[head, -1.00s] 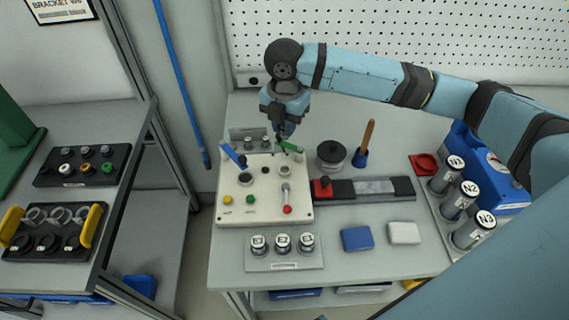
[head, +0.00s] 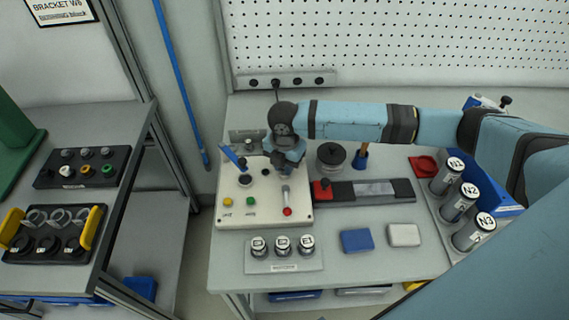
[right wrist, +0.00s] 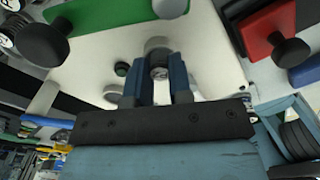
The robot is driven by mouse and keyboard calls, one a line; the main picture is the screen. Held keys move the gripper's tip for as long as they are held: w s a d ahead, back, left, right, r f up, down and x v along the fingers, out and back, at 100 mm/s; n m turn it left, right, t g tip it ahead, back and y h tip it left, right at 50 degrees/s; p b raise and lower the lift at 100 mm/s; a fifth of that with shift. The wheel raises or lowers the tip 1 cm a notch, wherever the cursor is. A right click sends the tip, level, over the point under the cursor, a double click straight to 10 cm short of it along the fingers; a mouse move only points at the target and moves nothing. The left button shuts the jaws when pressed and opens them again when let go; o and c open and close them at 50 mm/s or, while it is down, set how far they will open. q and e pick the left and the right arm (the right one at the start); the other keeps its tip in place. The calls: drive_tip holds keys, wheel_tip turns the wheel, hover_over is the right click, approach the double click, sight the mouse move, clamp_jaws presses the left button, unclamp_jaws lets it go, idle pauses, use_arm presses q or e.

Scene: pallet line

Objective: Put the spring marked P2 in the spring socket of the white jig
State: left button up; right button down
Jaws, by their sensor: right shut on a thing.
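My right gripper (right wrist: 160,78) is over the right half of the jig, pointing down. Its fingers are shut on a small grey cylinder (right wrist: 159,72) with a pale marked end; I cannot read the mark. The jig's spring socket cannot be made out, and the hand hides part of the jig in the head view. My left gripper is not in view.
A low stand (head: 284,266) with several labelled cylinders is in front of the jig. A black-and-grey rail with a red block (head: 322,190) and a round dark-lidded pot (head: 331,158) are on the right. Cylinders N1 to N3 (head: 459,205) stand farther right.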

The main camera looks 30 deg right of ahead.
drive_tip(key=c, duration=1)
unclamp_jaws()
drive_tip(key=shift+f, duration=0.15)
drive_tip(key=shift+c, duration=0.2)
wheel_tip(320, 180, up, 12)
drive_tip(key=shift+r, duration=0.2)
